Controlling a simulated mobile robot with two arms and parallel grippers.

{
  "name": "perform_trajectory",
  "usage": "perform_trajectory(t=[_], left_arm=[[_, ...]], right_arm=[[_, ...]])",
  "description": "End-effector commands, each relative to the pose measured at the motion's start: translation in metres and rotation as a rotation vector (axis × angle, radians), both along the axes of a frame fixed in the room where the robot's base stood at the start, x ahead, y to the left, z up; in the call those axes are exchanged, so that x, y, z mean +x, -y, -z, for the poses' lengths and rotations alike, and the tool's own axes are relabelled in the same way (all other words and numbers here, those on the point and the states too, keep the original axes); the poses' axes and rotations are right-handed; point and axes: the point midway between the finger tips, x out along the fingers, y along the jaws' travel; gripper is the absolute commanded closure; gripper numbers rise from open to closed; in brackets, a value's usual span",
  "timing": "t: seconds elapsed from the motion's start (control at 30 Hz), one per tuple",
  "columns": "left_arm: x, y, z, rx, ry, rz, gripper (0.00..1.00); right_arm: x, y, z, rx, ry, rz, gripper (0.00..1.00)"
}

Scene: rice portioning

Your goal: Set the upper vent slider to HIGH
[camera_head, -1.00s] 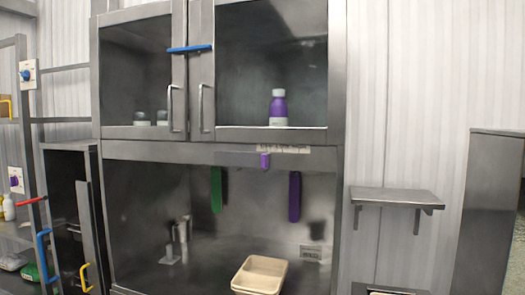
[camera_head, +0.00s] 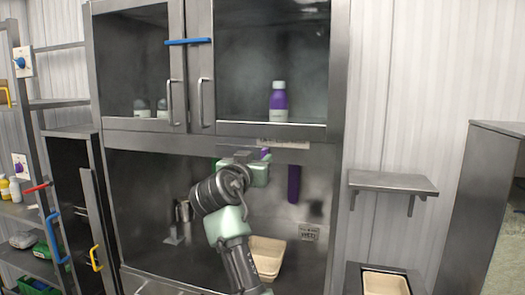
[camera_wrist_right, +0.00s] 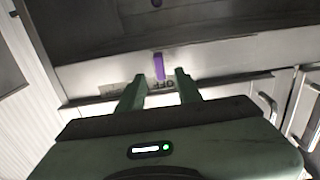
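The upper vent slider is a small purple tab (camera_head: 265,153) on the front rail under the glass-door cabinet. It sits at the left part of a pale label strip (camera_head: 285,144), whose words are too small to read. My right gripper (camera_head: 243,166) is raised at the rail and partly hides the slider in the head view. In the right wrist view, the purple tab (camera_wrist_right: 159,66) stands just beyond and between the two green fingertips (camera_wrist_right: 159,82). The fingers are apart, with no visible contact. My left gripper is not in view.
A purple strip (camera_head: 294,184) hangs below the rail. A beige tray (camera_head: 267,252) stands in the hood, beside a small label. A purple bottle (camera_head: 279,102) stands behind the upper glass. A blue bar (camera_head: 188,41) crosses the doors. A small wall shelf (camera_head: 392,182) is at right.

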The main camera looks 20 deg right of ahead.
Motion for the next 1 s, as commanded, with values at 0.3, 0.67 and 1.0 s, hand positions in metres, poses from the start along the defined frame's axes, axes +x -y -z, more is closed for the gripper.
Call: perform_trajectory(t=[0.3,0.67,1.0], left_arm=[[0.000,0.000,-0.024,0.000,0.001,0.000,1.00],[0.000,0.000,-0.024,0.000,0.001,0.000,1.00],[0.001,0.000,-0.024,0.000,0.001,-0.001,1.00]], right_arm=[[0.035,0.023,-0.002,-0.001,-0.002,-0.001,0.65],[0.038,0.025,0.001,0.000,-0.001,-0.003,0.74],[0.038,0.025,0.001,0.000,-0.001,-0.003,1.00]])
